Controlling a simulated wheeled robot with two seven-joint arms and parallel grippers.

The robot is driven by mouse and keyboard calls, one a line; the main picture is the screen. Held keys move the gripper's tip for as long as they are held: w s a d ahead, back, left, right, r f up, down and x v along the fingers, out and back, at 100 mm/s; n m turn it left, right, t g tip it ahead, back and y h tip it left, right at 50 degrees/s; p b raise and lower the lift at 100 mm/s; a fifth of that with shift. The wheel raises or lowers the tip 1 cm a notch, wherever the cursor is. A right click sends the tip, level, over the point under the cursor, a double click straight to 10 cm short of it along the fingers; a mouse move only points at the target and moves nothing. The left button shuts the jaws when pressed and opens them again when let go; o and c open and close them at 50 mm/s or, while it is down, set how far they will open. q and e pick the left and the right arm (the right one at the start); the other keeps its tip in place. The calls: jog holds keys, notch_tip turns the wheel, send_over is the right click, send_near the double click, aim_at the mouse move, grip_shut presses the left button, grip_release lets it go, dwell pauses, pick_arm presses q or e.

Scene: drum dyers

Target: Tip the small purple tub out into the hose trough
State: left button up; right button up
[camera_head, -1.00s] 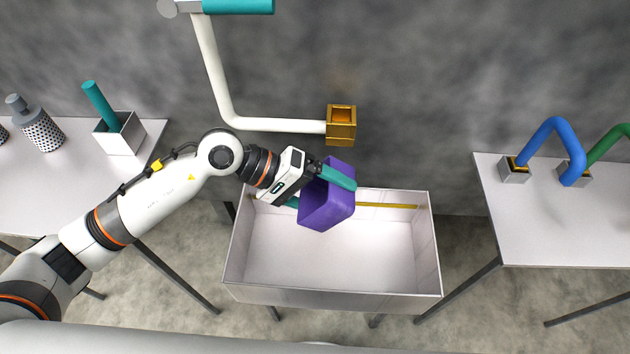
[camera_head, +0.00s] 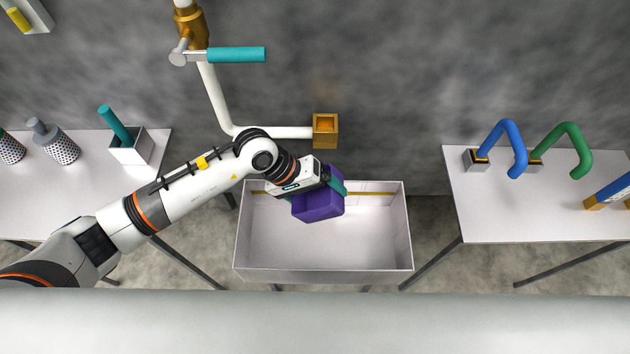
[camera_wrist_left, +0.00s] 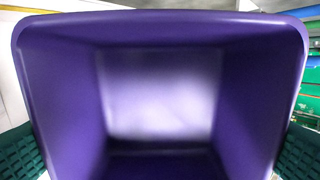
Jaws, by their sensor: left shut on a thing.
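My left gripper (camera_head: 316,192) is shut on the tub, with a teal finger on each side. In the left wrist view the tub (camera_wrist_left: 60,100) fills the picture, its mouth towards the camera. I see smooth purple inner walls and a pale bright bottom, with no separate contents that I can make out. In the head view the tub looks tilted, and my wrist hides part of it. My right gripper is not in view.
A brass pipe end (camera_head: 325,131) on a white pipe (camera_head: 270,131) juts out above the trough's back edge. A left table (camera_head: 60,190) holds grey shakers and a steel box (camera_head: 130,150). A right table (camera_head: 500,215) holds blue and green bent handles.

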pick_arm(q)
jog(key=shift+d+r+y+p, duration=0.3)
jog(key=shift+r+y+p, duration=0.3)
jog(key=shift+p, duration=0.4)
jog(key=y, duration=0.2)
jog(key=shift+d+f+y, duration=0.25)
jog(key=shift+d+y, duration=0.1)
jog(key=shift+y, duration=0.05)
jog(key=shift+w+d+f+y, duration=0.1)
jog(key=shift+d+y, duration=0.2)
jog(key=shift+y, duration=0.6)
jog(key=shift+y+b, duration=0.3)
jog(key=shift+y, duration=0.1)
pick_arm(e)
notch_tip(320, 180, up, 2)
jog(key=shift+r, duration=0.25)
